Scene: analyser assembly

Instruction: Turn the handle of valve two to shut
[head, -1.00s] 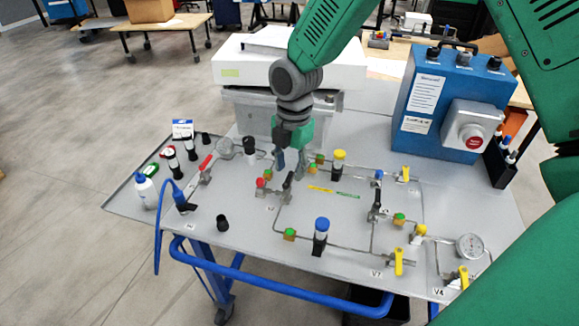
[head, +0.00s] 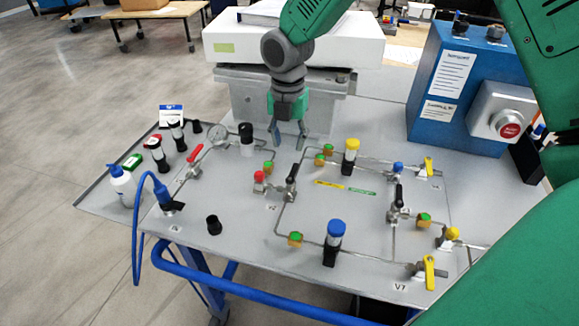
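A valve with a black lever handle (head: 293,173) sits left of the board's middle, beside a red-capped fitting (head: 259,178). The small label (head: 271,208) near it is too small to read surely, so I cannot be certain that this is valve two. The handle points up and away in the picture. My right gripper (head: 288,144) hangs just beyond and above this handle, fingers pointing down and spread apart, with nothing between them. The fingertips look clear of the handle, though the depth is hard to judge. My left gripper is not in view.
Another black-handled valve (head: 398,198) stands to the right. Yellow-handled valves (head: 430,270), a blue-topped cylinder (head: 335,235) and a yellow-topped cylinder (head: 351,156) rise from the board. A blue box (head: 440,88) stands at right, a white unit (head: 225,48) behind. Thin pipes cross the board.

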